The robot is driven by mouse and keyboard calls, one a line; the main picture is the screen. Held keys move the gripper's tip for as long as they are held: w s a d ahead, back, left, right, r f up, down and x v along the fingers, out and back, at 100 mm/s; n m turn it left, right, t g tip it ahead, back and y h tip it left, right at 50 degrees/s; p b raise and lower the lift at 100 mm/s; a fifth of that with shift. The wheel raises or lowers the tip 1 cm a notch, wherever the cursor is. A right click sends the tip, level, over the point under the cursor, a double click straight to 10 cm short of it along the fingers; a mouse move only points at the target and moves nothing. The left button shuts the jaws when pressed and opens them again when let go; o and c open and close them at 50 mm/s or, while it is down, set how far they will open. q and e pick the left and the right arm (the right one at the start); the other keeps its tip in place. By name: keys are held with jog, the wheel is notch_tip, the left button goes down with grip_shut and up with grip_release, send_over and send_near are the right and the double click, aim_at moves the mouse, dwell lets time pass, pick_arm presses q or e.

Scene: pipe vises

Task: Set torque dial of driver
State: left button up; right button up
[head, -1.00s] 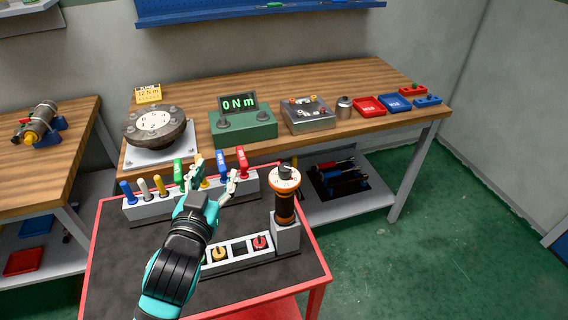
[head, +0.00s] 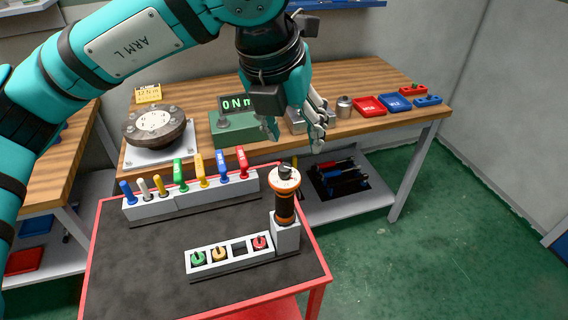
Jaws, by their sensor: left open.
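The driver (head: 285,205) stands upright in a grey holder (head: 285,237) at the right side of the red-edged cart. It has a dark and orange body and a white numbered dial (head: 284,178) with a dark knob on top. The dial's setting is too small to read. My left gripper (head: 296,141) hangs above and slightly behind the driver, fingers pointing down, open and empty. It appears apart from the dial. My right gripper is not in view.
A rack of coloured-handled tools (head: 192,196) stands at the cart's back. A tray with green, yellow and red knobbed pieces (head: 230,257) sits at the front. The bench behind holds a green "0 Nm" display (head: 236,103), a round flange (head: 153,127) and a yellow "12 N m" card (head: 147,94).

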aim_at(284, 167)
pick_arm(q)
jog(key=shift+n+t+y, duration=0.5)
jog(key=shift+t+y, duration=0.1)
jog(key=shift+y, duration=0.2)
jog(key=p+x, duration=0.1)
jog(key=x, duration=0.4)
jog(key=w+a+p+x, duration=0.1)
jog(key=p+x, duration=0.1)
jog(key=x, duration=0.4)
jog(key=a+p+x, duration=0.1)
jog(key=x, duration=0.4)
jog(key=shift+w+a+r+p, duration=0.1)
jog(key=shift+w+a+p, duration=0.15)
jog(key=shift+w+p, duration=0.15)
grip_shut()
